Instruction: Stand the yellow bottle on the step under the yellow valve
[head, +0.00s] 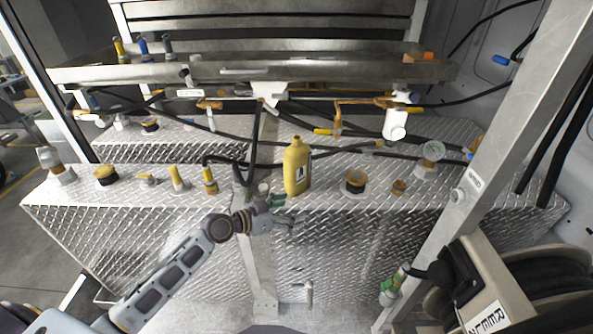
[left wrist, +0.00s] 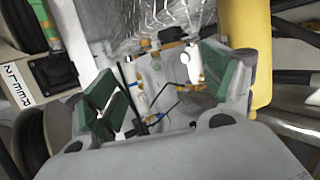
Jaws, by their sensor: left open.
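The yellow bottle (head: 297,167) stands upright near the front edge of the diamond-plate step (head: 322,183), in the middle of the head view. A yellow-handled valve (head: 325,131) hangs on the pipework behind it to the right; other yellow-handled valves show too, and I cannot tell which one the task means. My left gripper (head: 284,211) is open and empty, just below and in front of the bottle. In the left wrist view, the bottle (left wrist: 258,50) is beside the right finger, outside the open jaws (left wrist: 165,76). My right gripper is out of view.
Caps and fittings stand along the step, including a black-and-gold cap (head: 356,182) right of the bottle and a yellow fitting (head: 210,181) to its left. Black hoses (head: 254,140) hang behind. A slanted metal post (head: 480,175) and a hose reel (head: 540,285) stand at right.

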